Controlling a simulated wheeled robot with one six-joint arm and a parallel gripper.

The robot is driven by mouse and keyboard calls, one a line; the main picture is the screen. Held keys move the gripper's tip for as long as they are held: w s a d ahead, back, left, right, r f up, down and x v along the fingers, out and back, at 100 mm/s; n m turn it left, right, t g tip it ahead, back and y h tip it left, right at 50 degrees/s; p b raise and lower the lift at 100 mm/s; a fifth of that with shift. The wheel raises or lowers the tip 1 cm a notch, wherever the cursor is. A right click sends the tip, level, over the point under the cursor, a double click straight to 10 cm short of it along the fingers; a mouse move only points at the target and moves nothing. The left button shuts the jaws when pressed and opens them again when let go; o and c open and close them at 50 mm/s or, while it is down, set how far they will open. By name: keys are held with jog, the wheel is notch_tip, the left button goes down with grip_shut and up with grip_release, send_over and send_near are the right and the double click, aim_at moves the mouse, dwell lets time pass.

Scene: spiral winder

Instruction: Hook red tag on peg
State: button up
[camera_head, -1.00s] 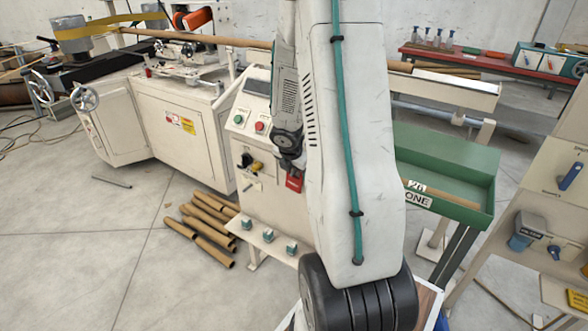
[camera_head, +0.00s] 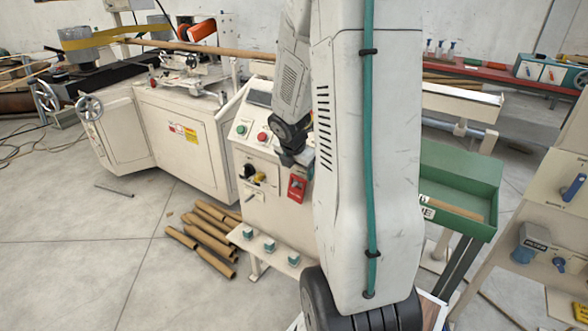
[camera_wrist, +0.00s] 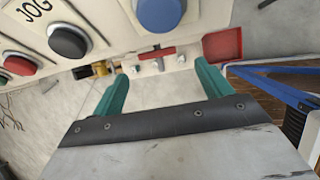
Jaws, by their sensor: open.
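The red tag (camera_head: 297,187) hangs against the front of the cream control panel, right of a yellow-and-black knob. A dark mark shows on its face. The peg itself is too small or hidden to make out.
The panel's red button (camera_head: 263,137) and, in the wrist view, black (camera_wrist: 69,41) and blue (camera_wrist: 160,12) buttons are close to the gripper. A green tray (camera_head: 462,178) stands to the right. Cardboard tubes (camera_head: 208,238) lie on the floor at left.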

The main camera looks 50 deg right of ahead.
jog(key=s+a+r+m, duration=0.3)
jog(key=a+r+m, duration=0.5)
jog(key=a+r, duration=0.5)
jog(key=s+a+r+m+y, duration=0.2)
jog(key=s+a+m, duration=0.3)
jog(key=a, duration=0.5)
jog(key=s+a+r+m+y, duration=0.2)
jog(key=s+a+m, duration=0.3)
jog(key=s+a, duration=0.4)
jog(key=shift+s+a+r+g, duration=0.15)
jog(key=shift+a+r+g, duration=0.2)
jog(key=shift+a, duration=0.25)
jog(key=shift+o, duration=0.4)
